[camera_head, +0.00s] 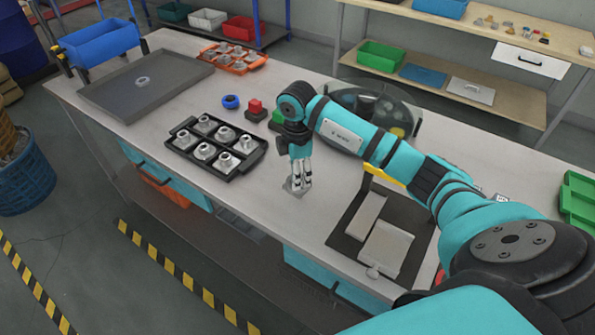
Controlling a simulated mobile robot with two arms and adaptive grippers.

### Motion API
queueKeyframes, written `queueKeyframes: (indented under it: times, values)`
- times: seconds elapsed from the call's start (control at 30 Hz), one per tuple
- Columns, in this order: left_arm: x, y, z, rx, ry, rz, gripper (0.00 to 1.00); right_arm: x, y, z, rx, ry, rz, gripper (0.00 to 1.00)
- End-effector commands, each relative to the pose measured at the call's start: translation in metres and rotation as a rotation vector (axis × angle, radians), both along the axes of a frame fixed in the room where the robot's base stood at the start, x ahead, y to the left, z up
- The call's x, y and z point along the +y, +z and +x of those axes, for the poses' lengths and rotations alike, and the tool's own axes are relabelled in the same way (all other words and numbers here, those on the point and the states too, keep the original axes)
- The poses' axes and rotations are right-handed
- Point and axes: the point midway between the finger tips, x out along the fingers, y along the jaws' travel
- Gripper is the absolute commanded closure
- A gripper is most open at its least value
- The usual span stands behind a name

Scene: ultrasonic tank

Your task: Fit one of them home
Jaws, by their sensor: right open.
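A black tray (239,166) on the bench holds several silver metal fittings (205,152), upright in its compartments. An orange tray (262,62) at the back holds more metal parts (235,52). A single metal ring-like part (142,81) lies on a wide dark grey tray (110,95) at the left. My left gripper is out of view.
A blue ring (231,101), a red block (255,106) and a partly hidden green block (278,119) stand behind the black tray. A round clear-walled vessel (345,97) is partly behind my arm. A dark plate (344,238) with metal blocks (386,249) lies at right.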

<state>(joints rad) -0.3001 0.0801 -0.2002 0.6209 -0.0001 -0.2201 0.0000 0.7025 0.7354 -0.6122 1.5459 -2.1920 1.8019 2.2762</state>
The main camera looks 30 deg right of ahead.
Motion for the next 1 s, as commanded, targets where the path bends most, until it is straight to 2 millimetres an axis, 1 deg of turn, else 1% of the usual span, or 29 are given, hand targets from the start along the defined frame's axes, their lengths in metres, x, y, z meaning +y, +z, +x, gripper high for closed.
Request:
queueKeyframes:
  times: [0.17, 0.27, 0.37, 0.6, 0.8, 0.9, 1.0]
  values:
    - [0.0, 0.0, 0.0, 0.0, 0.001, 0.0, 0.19, 0.0, 0.001, 0.001, -0.003, -0.001, 0.0, 0.57]
    - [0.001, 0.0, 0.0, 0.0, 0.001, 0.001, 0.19, 0.0, 0.006, 0.002, -0.006, -0.001, 0.0, 0.57]
    - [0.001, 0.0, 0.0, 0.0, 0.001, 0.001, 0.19, -0.001, 0.019, 0.003, -0.009, 0.0, 0.0, 0.57]
    - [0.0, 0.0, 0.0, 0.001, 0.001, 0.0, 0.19, -0.001, 0.07, 0.003, -0.008, 0.0, 0.0, 0.57]
    - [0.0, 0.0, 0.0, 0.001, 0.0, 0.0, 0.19, -0.001, 0.105, 0.003, -0.007, 0.0, -0.002, 0.57]
    - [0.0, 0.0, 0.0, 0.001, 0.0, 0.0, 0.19, -0.001, 0.115, 0.002, -0.005, -0.001, -0.001, 0.57]
    - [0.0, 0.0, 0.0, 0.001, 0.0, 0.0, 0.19, -0.001, 0.12, 0.002, -0.003, -0.001, -0.001, 0.57]
